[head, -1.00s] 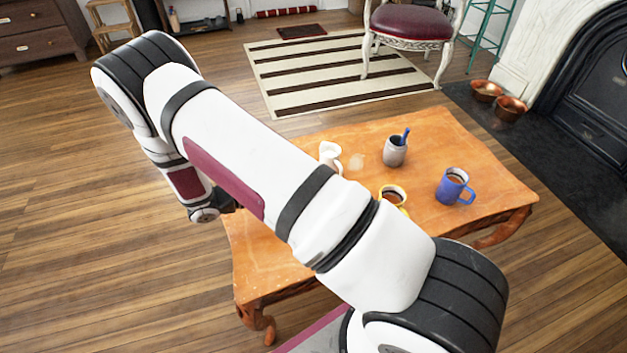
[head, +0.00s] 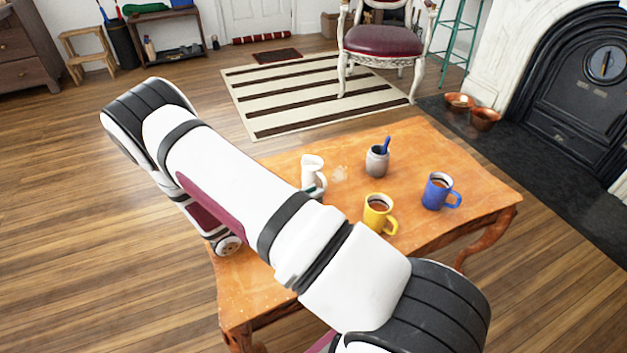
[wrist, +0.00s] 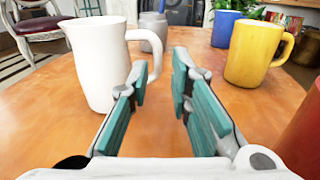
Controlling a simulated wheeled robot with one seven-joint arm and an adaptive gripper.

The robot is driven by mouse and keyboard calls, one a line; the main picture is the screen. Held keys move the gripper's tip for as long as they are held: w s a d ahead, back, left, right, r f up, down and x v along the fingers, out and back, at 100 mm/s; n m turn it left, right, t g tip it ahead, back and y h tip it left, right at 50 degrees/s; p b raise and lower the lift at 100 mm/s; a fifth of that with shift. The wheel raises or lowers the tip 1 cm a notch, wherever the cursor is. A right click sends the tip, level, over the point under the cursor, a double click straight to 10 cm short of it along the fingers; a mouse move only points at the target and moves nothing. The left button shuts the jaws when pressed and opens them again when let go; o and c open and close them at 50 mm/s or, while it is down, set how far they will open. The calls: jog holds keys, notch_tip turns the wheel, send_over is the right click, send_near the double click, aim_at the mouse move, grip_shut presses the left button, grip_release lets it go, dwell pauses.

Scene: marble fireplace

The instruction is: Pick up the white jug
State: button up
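The white jug (head: 312,172) stands upright on the orange wooden table (head: 440,190), just beyond my forearm in the head view. In the wrist view the jug (wrist: 95,65) is large at the left, with its handle toward the right. My gripper (wrist: 160,78) has two teal-padded fingers with a clear gap between them. It is open and empty. The left finger overlaps the lower part of the jug's handle in the picture; I cannot tell whether they touch. The jug's body is left of the gap. In the head view my arm hides most of the gripper.
A yellow mug (head: 377,215), a blue mug (head: 436,193) and a grey pot (head: 376,162) with a blue item stand on the table. A red object (wrist: 303,135) is close at the right in the wrist view. A chair (head: 384,41) stands behind the table.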

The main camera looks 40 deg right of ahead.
aim_at(323, 187)
jog(key=d+b, duration=0.1)
jog(key=d, duration=0.3)
jog(key=shift+s+d+r+b, duration=0.1)
jog(key=shift+s+d+b, duration=0.05)
jog(key=shift+d+b, duration=0.25)
grip_shut()
jog(key=shift+r, duration=0.1)
